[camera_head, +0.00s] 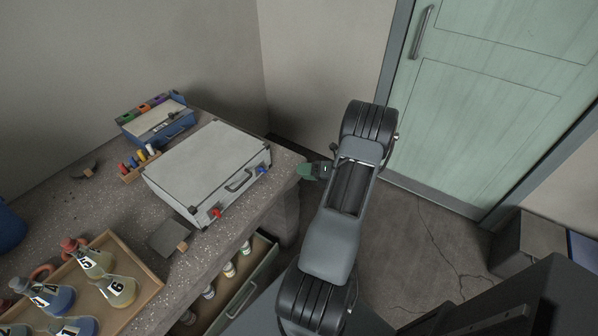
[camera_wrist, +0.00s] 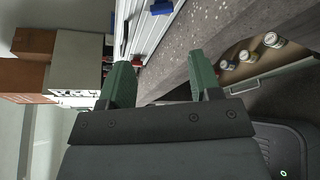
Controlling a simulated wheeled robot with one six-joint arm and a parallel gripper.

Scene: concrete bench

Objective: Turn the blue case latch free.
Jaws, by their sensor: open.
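The blue case latch (camera_head: 262,170) is on the front side of a closed pale grey case (camera_head: 200,165), near its right corner. A red latch (camera_head: 216,212) is near the left end of that side, with a dark handle (camera_head: 238,181) between. My gripper (camera_head: 313,171) is right of the case, apart from the blue latch. In the wrist view its green fingers (camera_wrist: 163,78) are spread with nothing between them. A blue piece (camera_wrist: 161,8) shows at the top there and a red piece (camera_wrist: 136,60) beside the left finger. The latch's turn angle is too small to tell.
A bench drawer (camera_head: 250,280) with several bottles stands open below the case. A tray of flasks (camera_head: 120,262), a flat dark tool (camera_head: 168,238) and a blue box (camera_head: 160,122) are on the bench. Open floor lies right of the bench, before a green door (camera_head: 490,90).

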